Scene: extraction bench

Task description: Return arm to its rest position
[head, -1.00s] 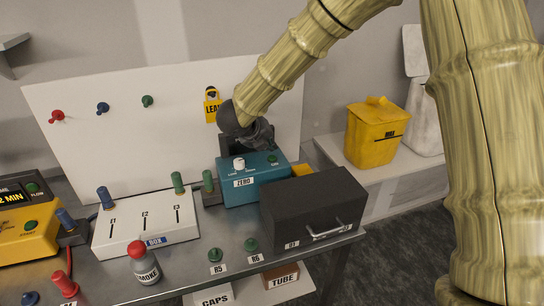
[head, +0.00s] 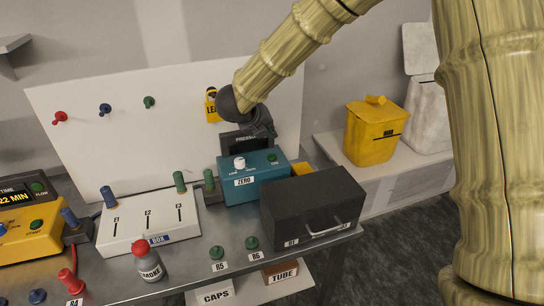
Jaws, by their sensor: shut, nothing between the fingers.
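My arm, with a bamboo-like surface, reaches in from the upper right. My gripper (head: 268,131) is dark grey and shut, with nothing seen in it. It is above and behind the teal box (head: 262,187) labelled ZERO, in front of the white back panel. Part of the dark display marked PRESSURE (head: 238,141) shows behind the teal box, beside the gripper. The arm's wrist partly covers the yellow padlock-shaped tag (head: 210,106) on the panel.
A black drawer box (head: 312,207) stands at the bench's right end. A white box (head: 150,222) with slots, a SMOKE canister (head: 148,262) and a yellow timer unit (head: 25,235) stand left. Pegs project from the panel. A yellow bin (head: 375,133) stands beyond the bench.

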